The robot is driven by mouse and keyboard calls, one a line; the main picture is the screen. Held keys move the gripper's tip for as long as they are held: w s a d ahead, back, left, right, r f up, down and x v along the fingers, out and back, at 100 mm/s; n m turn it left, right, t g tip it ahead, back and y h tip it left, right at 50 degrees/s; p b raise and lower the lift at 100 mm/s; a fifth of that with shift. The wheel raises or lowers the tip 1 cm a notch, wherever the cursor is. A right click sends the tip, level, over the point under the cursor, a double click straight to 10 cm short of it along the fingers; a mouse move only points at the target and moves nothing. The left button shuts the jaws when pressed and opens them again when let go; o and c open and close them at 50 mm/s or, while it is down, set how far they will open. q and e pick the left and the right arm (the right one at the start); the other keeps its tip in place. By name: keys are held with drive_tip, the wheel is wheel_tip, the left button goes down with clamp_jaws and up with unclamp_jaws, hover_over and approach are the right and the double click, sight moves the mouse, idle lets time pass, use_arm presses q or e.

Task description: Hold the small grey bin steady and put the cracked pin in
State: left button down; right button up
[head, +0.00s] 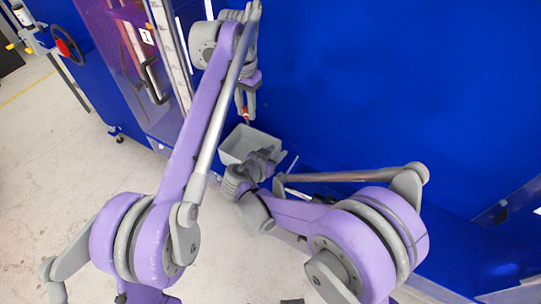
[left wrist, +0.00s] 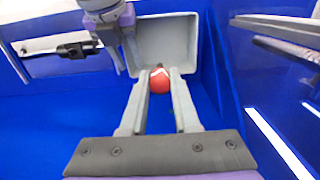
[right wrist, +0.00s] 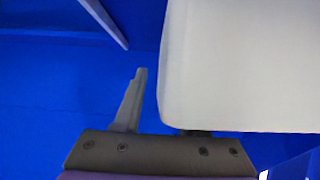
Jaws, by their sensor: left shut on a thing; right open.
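The small grey bin (head: 237,146) is open at the top, below my left gripper in the head view. It also shows in the left wrist view (left wrist: 180,40) and fills the upper right of the right wrist view (right wrist: 240,65). My left gripper (head: 245,112) is shut on the cracked pin (left wrist: 159,82), whose round red end shows between the fingertips. It holds the pin above the bin. Any crack is too small to see. My right gripper (head: 268,155) is open at the bin's edge. One finger shows beside the bin; the bin hides the other, so contact is unclear.
A blue wall (head: 370,80) stands behind and to the right of the bin. A clear panel with a dark handle (head: 153,80) is to the left. Pale floor (head: 60,150) is free at the left. My two arms fill much of the foreground.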

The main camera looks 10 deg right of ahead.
drive_tip(key=shift+w+d+f, duration=0.1)
drive_tip(key=shift+w, duration=0.05)
clamp_jaws()
idle(1.4)
